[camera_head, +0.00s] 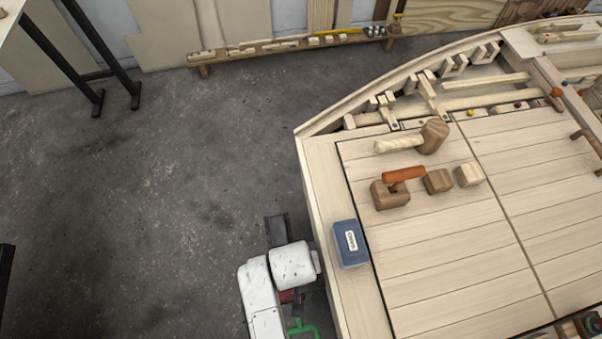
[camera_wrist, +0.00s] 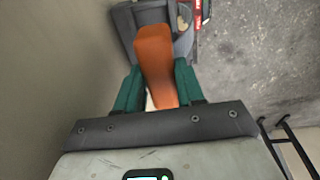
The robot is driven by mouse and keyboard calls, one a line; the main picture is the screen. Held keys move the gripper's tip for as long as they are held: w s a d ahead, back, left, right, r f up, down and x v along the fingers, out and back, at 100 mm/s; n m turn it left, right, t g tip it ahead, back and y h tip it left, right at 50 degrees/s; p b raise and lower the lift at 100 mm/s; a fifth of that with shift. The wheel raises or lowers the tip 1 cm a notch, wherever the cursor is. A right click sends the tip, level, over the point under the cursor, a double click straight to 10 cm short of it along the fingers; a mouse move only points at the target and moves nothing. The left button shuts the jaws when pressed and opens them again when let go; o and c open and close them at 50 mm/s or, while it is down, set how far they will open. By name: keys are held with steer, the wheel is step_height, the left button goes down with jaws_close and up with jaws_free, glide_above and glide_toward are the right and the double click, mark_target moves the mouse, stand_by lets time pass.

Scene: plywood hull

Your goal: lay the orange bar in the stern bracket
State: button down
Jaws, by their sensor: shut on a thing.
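The orange bar (camera_wrist: 154,50) stands out between the two green fingers of my gripper (camera_wrist: 156,68) in the wrist view. The fingers are shut on it, one at each side. Its near end reaches down toward the palm and its far end lies over a dark grey shape. The bar cannot be made out for sure in the head view, where my white arm is low at the hull's left edge. Wooden brackets (camera_head: 428,98) stand along the hull's upper edge; I cannot tell which is the stern one.
A low bench (camera_head: 290,48) stands by the wall. The grey floor at left is open.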

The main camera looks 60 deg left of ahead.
steer(key=shift+w+a+f, duration=0.2)
steer(key=shift+w+f, duration=0.15)
steer(key=shift+f, duration=1.7)
steer(key=shift+b, duration=0.3)
steer(key=shift+f, duration=0.2)
steer(key=c, duration=0.7)
jaws_free()
steer(key=shift+r, duration=0.1)
steer(key=r, duration=0.4)
steer(key=r+p, duration=0.1)
steer(key=r, duration=0.3)
steer(key=s+r, duration=0.1)
steer(key=r, duration=0.3)
steer(key=shift+d, duration=0.4)
